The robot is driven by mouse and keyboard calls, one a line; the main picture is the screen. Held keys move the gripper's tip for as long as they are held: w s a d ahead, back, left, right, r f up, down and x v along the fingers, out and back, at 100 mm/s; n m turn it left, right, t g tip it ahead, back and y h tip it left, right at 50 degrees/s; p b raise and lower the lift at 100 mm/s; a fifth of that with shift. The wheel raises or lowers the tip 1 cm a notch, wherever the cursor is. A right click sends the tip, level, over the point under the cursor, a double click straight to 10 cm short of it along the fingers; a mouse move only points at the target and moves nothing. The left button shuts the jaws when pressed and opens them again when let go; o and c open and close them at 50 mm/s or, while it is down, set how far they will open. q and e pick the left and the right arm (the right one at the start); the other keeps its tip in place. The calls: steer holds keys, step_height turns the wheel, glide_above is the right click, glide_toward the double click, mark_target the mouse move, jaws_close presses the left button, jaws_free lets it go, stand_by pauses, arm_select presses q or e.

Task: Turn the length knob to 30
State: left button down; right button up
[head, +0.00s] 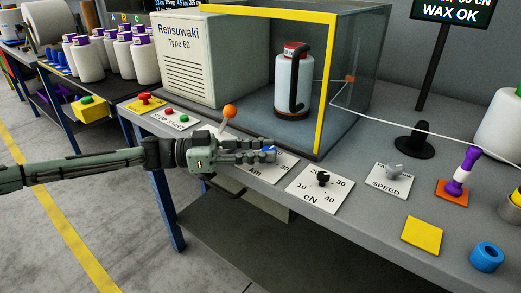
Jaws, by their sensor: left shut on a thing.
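The length knob's white plate (284,168), marked "km", lies on the bench near its front edge. A small blue part of the length knob (270,149) shows at my left fingertips. My left gripper (268,153) reaches in from the left, low over the plate, and is shut on the knob. The fingers hide most of the knob and part of its scale, so I cannot tell where it points. My right gripper is out of view.
A black knob (323,178) on the "cN" plate and a grey SPEED knob (393,170) stand to the right. An orange-tipped lever (229,112) rises behind my gripper. A yellow-framed glass enclosure (326,90) stands behind, with a bobbin (292,85) inside.

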arm_select(q)
steer(key=shift+d+r, duration=0.1)
steer(key=c, duration=1.2)
jaws_free()
steer(key=a, duration=0.8)
steer(key=s+a, duration=0.1)
steer(key=a, duration=0.3)
